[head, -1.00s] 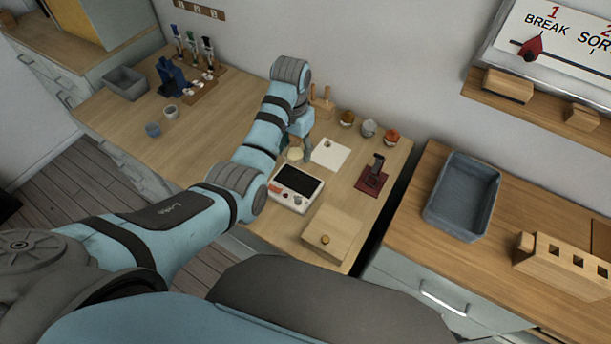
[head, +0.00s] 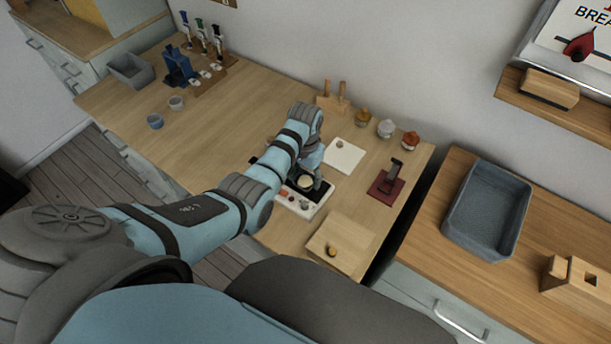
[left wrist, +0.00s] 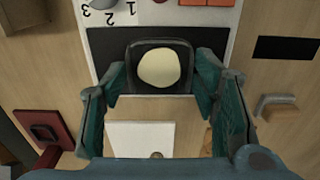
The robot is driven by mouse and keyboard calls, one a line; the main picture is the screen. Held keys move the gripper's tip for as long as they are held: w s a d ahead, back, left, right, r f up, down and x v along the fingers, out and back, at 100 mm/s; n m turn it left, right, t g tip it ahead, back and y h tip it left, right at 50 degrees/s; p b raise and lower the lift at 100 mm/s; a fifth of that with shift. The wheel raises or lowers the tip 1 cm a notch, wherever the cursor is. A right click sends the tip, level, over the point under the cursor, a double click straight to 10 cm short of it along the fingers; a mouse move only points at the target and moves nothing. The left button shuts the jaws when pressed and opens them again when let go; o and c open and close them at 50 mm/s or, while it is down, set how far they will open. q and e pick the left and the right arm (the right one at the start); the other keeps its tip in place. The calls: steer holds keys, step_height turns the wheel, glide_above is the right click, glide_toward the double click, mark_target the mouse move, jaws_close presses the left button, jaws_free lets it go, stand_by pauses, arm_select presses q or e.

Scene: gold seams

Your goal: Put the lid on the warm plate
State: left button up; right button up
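The warm plate (head: 306,206) is a white unit with a black top, red buttons and a dial. In the left wrist view its black top (left wrist: 105,50) lies behind the fingers. I take the small dark dish with a round cream filling (head: 306,182) to be the lid. It is over the black top; the left wrist view shows its dark rim (left wrist: 160,90) between my fingers. My right gripper is out of view.
A white square sheet (head: 345,156) lies behind the plate, a wooden board with a knob (head: 340,240) in front, and a dark red stand (head: 387,185) to the right. Several small jars (head: 386,128) stand near the wall. The table's left middle (head: 220,150) is clear.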

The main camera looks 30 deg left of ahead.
mark_target(305, 182)
arm_select(q)
steer(key=shift+o, duration=0.9)
steer(key=shift+s+r, duration=0.1)
steer(key=shift+r, duration=0.05)
steer(key=shift+s+r, duration=0.15)
steer(key=shift+s, duration=0.05)
steer(key=shift+r, duration=0.2)
step_height(305, 182, up, 12)
steer(key=p, duration=0.2)
steer(key=shift+f, duration=0.25)
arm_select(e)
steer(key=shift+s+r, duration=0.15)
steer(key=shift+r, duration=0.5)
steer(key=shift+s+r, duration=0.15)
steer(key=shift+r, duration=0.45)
arm_select(q)
steer(key=shift+w, duration=0.1)
